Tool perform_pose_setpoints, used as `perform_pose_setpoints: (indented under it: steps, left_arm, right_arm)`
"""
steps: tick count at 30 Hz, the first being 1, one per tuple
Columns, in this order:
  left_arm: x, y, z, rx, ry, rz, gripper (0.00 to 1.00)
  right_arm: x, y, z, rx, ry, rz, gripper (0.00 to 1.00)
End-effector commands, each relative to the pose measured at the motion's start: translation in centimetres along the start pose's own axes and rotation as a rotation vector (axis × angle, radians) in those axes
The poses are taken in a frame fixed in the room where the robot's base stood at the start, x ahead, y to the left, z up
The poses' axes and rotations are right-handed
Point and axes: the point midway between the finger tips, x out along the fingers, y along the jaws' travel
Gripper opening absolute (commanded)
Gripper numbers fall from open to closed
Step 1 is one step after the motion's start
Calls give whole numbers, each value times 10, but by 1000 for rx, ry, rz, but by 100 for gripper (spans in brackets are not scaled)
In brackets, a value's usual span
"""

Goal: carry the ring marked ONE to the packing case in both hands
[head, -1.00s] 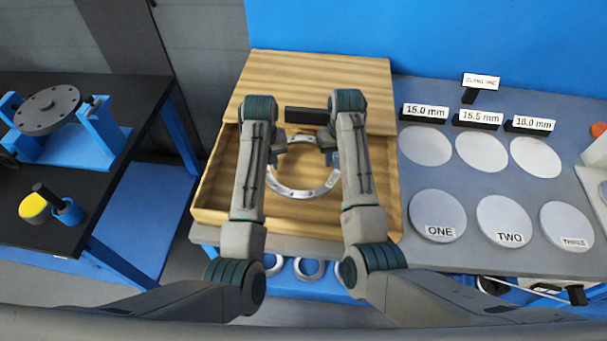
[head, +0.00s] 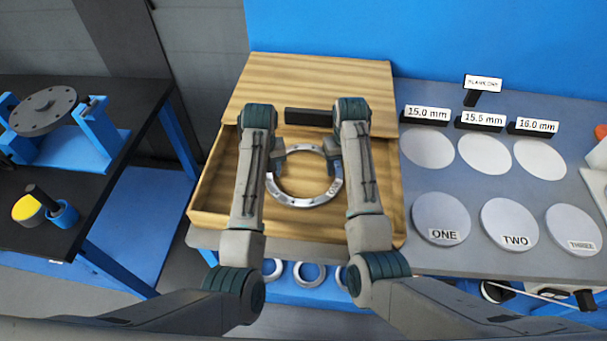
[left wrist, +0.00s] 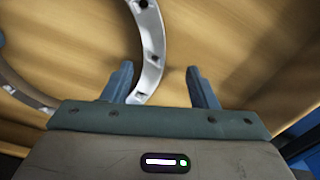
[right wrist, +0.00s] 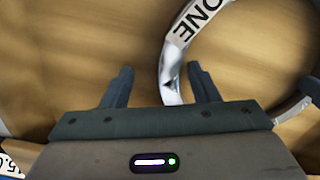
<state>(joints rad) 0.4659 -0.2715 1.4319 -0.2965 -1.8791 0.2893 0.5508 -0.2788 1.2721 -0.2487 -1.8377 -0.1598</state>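The silver ring marked ONE (head: 303,202) lies level inside the wooden packing case (head: 214,219); I cannot tell if it touches the bottom. Its label (right wrist: 190,28) shows in the right wrist view. My left gripper (head: 276,164) is at the ring's left side, fingers apart, with the rim (left wrist: 150,62) close to one finger. My right gripper (head: 333,160) is at the right side, fingers apart, with the rim (right wrist: 170,75) nearer one finger. Neither gripper is closed on the rim. My arms hide parts of the case.
A wooden board (head: 320,75) lies behind the case's open part, with a black bar (head: 309,117) at its edge. Grey discs marked ONE (head: 441,217), TWO and THREE and pale discs with size signs stand right. A black table (head: 100,190) with a blue fixture stands left.

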Motion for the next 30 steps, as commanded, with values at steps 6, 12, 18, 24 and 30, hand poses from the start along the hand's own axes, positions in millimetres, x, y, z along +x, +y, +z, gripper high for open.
perform_pose_setpoints:
  steps: [6, 12, 18, 24, 30]
  left_arm:
    - [9, 24, 23, 21, -40, 32, 50]
    - [9, 25, 23, 21, -40, 33, 50]
    - [9, 25, 24, 22, -41, 33, 50]
    - [9, 25, 24, 22, -41, 33, 50]
    - [9, 23, 23, 22, -41, 32, 50]
  right_arm:
    - [-33, 1, -2, 1, 8, 4, 50]
    - [-62, 0, -2, 1, 7, 2, 50]
    - [-76, 0, -1, 0, 4, 3, 50]
    - [-78, 0, -1, 0, 2, 2, 50]
    - [-80, 0, -1, 0, 3, 2, 50]
